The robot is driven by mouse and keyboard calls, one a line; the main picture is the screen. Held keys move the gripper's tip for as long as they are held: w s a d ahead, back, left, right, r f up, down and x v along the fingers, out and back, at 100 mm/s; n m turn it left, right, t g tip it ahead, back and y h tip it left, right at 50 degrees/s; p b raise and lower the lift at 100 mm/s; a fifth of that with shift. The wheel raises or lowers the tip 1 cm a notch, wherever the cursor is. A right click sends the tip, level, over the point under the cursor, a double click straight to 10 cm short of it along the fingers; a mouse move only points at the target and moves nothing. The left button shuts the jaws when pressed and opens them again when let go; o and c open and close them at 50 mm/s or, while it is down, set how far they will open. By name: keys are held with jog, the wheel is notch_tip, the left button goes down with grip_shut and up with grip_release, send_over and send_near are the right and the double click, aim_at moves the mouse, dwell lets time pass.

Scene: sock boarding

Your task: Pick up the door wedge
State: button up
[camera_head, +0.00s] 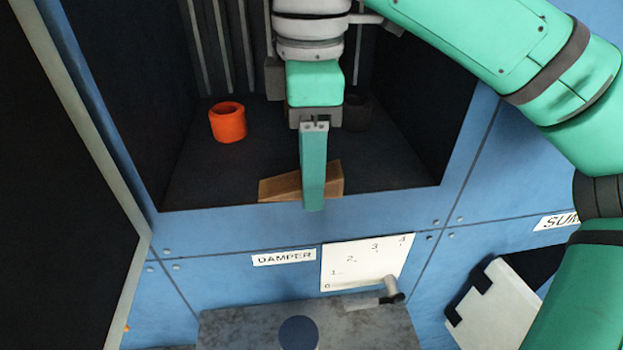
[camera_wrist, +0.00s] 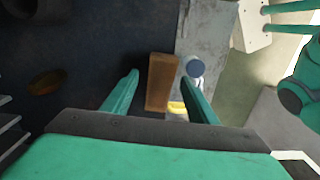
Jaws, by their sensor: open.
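The door wedge (camera_head: 279,188) is a brown wooden wedge. It lies on the dark floor of the open blue cabinet, close to its front edge, with the thick end to the right in the head view. My gripper (camera_head: 313,207) points down over it, and a green finger hides the wedge's middle. In the wrist view the wedge (camera_wrist: 160,85) shows between the two spread fingers (camera_wrist: 160,76), nearer the right one. The gripper is open and holds nothing. I cannot tell how far the fingertips are above the wedge.
An orange ring-shaped cup (camera_head: 228,123) stands inside at the left. A dark cylinder (camera_head: 356,110) stands behind my gripper at the right. The cabinet's side walls flank the space, and a door (camera_head: 60,200) stands open at left. Below are a lever (camera_head: 390,292) and a grey ledge (camera_head: 240,325).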

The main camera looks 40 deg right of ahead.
jog(key=shift+f, duration=0.1)
jog(key=shift+c, duration=0.3)
jog(key=c, duration=1.1)
jog(key=shift+o, duration=0.2)
jog(key=shift+r, duration=0.2)
